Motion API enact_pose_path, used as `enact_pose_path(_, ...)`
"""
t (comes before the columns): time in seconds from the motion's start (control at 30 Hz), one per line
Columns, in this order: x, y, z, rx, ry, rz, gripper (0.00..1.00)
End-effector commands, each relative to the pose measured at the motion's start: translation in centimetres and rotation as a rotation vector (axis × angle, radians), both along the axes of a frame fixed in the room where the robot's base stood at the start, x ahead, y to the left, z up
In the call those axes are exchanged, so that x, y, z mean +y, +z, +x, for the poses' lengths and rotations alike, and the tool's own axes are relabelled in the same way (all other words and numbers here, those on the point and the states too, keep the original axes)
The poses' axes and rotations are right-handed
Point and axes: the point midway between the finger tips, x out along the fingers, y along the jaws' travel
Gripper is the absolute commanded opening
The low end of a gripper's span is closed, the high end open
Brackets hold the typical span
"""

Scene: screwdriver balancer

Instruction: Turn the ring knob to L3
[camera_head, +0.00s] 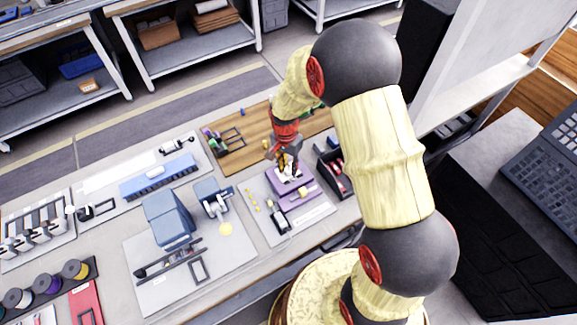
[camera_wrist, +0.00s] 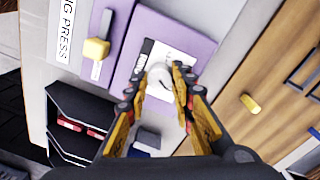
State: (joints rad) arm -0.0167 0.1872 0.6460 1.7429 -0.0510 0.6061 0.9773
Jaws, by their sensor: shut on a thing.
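The ring knob (camera_wrist: 159,74) is a pale grey round knob on a white label plate. The plate sits on the purple face of a press (camera_wrist: 205,45), which also shows in the head view (camera_head: 272,181). My gripper (camera_wrist: 168,80) points at the plate, with one yellow finger on each side of the knob, shut on it. In the head view my gripper (camera_head: 287,168) is over the purple press. The fingers cover part of the plate, and I cannot read its marks or the knob's setting.
A yellow lever end (camera_wrist: 96,50) stands beside the knob plate on the press. A black bin with red items (camera_wrist: 85,115) is close by. A wooden board (camera_head: 235,150) lies behind the press. A blue-grey machine (camera_head: 168,218) stands to the left.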

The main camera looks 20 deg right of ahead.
Motion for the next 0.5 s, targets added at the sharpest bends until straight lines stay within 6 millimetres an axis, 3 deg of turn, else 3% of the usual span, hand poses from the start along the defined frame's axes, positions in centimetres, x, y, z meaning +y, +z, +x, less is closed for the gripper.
enact_pose_path(0.07, 0.02, 0.03, 0.06, -0.001, 0.000, 0.000, 0.00)
enact_pose_path(0.1, 0.02, 0.03, 0.06, -0.001, 0.001, 0.000, 0.25)
enact_pose_path(0.4, 0.00, 0.02, 0.04, -0.001, 0.001, 0.000, 0.42)
enact_pose_path(0.5, 0.00, 0.02, 0.02, -0.001, 0.001, 0.000, 0.43)
